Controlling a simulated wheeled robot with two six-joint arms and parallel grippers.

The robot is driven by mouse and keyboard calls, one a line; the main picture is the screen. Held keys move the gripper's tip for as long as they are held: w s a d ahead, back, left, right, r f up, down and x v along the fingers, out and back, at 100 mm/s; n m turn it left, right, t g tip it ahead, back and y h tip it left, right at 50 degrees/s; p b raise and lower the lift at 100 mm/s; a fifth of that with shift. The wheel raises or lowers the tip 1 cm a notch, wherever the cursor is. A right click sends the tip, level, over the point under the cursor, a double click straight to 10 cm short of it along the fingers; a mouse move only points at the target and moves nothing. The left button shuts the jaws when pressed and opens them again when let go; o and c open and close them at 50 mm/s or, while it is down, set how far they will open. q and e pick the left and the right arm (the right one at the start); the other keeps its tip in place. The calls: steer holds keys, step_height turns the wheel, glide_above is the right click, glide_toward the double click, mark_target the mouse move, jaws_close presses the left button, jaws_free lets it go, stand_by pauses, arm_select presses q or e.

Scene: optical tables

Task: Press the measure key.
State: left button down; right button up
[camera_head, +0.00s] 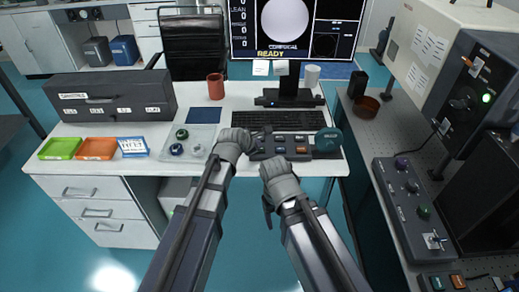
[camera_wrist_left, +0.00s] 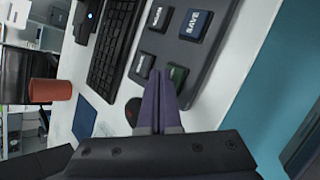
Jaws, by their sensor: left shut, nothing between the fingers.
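The dark key pad (camera_head: 290,156) lies at the desk's front edge, right of my left gripper (camera_head: 252,145). In the left wrist view the pad (camera_wrist_left: 213,60) carries a dark SAVE key (camera_wrist_left: 193,24), a dark key (camera_wrist_left: 158,18), another dark key (camera_wrist_left: 144,65) and a green key (camera_wrist_left: 177,75). I cannot read the other labels surely, so I cannot tell which is the measure key. My left gripper (camera_wrist_left: 161,80) is shut and empty, its tips over or beside the green key; contact cannot be told. My right gripper (camera_head: 268,206) is low in front of the desk, its jaws unclear.
A keyboard (camera_head: 265,118) lies behind the pad, and the monitor (camera_head: 290,30) reads READY. A clear tray (camera_head: 188,142) lies to the left, with a red mug (camera_head: 216,86) behind. An instrument bench (camera_head: 375,135) is on the right.

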arm_select(q)
steer(key=shift+f+b, duration=0.4)
steer(key=shift+f, duration=0.05)
stand_by(0.4)
steer(key=shift+r, duration=0.2)
steer(key=shift+r+p, duration=0.7)
steer(key=shift+p, duration=0.15)
step_height(320, 180, up, 5)
steer(key=p, duration=0.5)
stand_by(0.7)
